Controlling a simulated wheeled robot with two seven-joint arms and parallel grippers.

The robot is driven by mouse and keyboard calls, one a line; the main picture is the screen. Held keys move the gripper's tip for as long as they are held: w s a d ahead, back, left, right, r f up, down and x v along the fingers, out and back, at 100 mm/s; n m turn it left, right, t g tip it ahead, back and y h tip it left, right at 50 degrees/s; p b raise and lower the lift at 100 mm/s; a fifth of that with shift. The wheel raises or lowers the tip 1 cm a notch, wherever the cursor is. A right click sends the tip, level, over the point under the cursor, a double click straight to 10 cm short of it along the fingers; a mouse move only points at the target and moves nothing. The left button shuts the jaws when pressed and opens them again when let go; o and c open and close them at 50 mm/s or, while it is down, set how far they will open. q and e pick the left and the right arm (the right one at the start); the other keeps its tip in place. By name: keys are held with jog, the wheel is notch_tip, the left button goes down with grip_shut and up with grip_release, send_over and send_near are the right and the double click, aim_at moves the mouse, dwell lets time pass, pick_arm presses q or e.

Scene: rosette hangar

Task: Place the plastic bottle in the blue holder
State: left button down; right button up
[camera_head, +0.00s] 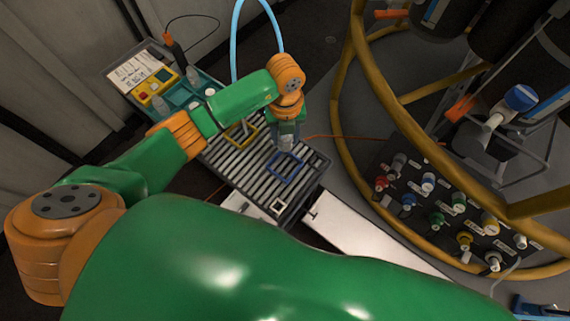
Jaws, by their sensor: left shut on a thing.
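The blue holder (273,172) is a square blue frame on the slatted grey bench top, near its right end. My left arm comes in from the left, and its gripper (287,138) points down just above the back edge of the blue holder. The gripper is shut on a small pale grey, clear-looking thing, which seems to be the plastic bottle (286,144). Its lower end shows over or at the blue frame; I cannot tell whether it is inside. My right gripper is not in view.
A yellow square frame (229,137) lies on the slats, partly behind my left arm. A teal tray (178,97) and a yellow box (150,90) are at the bench's far left. Yellow rails (375,75) and a valve panel (440,210) stand to the right.

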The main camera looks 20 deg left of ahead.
pick_arm(q)
notch_tip(320, 180, down, 15)
jog(key=b, duration=1.1)
jog(key=shift+r, duration=0.45)
jog(key=shift+f, duration=0.15)
jog(key=shift+c, duration=1.8)
grip_release()
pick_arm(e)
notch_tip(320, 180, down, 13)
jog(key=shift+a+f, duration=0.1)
pick_arm(q)
notch_tip(320, 180, up, 13)
jog(key=p, duration=1.2)
jog(key=shift+f, duration=0.35)
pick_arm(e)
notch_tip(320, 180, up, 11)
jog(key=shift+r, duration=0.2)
